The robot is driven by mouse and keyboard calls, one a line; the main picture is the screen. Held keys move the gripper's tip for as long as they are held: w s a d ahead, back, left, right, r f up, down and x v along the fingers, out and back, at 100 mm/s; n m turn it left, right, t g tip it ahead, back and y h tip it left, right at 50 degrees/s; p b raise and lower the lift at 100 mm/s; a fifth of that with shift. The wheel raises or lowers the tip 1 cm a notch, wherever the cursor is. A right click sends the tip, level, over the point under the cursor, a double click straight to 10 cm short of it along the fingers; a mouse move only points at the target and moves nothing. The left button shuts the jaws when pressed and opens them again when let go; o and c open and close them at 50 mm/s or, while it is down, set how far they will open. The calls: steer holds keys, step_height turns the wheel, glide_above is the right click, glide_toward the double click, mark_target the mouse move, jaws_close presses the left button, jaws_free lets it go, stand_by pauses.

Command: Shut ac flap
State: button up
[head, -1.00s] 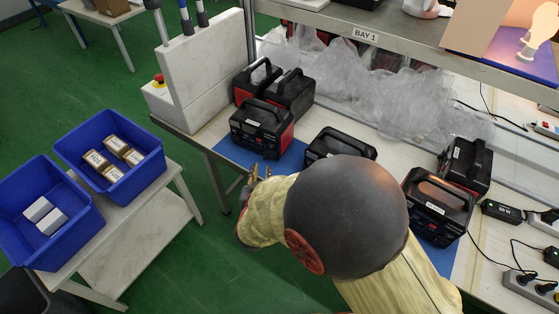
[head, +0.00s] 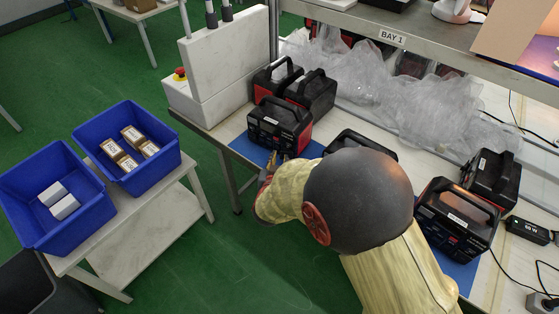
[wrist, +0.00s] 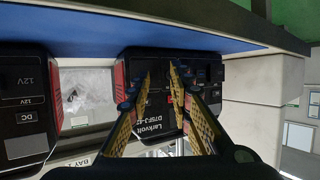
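A black and red power station (head: 280,124) stands on the blue mat at the near left corner of the bench. Its dark front panel, with upside-down "Larkvolt" lettering, fills the middle of the wrist view (wrist: 150,122). My gripper (head: 276,158) is at the lower front of this unit. In the wrist view, my gripper (wrist: 162,62) has its two yellow fingers apart, angled inward, with a narrow gap between the tips and nothing held. The tips are right in front of the panel; I cannot tell if they touch it. The AC flap is too dark and partly covered to make out.
Two more power stations (head: 311,91) stand close behind. Another (head: 358,145) is partly hidden by my arm, and others (head: 457,219) stand to the right. Blue bins (head: 59,207) sit on a side table at left. Crumpled clear plastic (head: 415,92) lies at the back.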

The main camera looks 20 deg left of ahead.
steer(key=shift+c, duration=1.2)
jaws_close()
steer(key=shift+a+r+p, duration=0.1)
steer(key=shift+p, duration=0.25)
steer(key=h+p, duration=0.1)
steer(key=m+h+p, duration=0.1)
steer(key=p, duration=0.1)
steer(key=shift+w+a+r+m, duration=0.15)
steer(key=shift+w+a+m, duration=0.15)
steer(key=shift+w, duration=0.05)
steer(key=m+h+p, duration=0.1)
steer(key=p, duration=0.1)
steer(key=w+m+h+p, duration=0.1)
steer(key=m+h+p, duration=0.1)
steer(key=p, duration=0.1)
steer(key=shift+w+a, duration=0.15)
steer(key=shift+a, duration=0.25)
steer(key=shift+w+m+h+p, duration=0.1)
steer(key=shift+m+h+p, duration=0.35)
steer(key=shift+h, duration=0.25)
steer(key=shift+o, duration=0.4)
jaws_free()
steer(key=shift+f, duration=0.2)
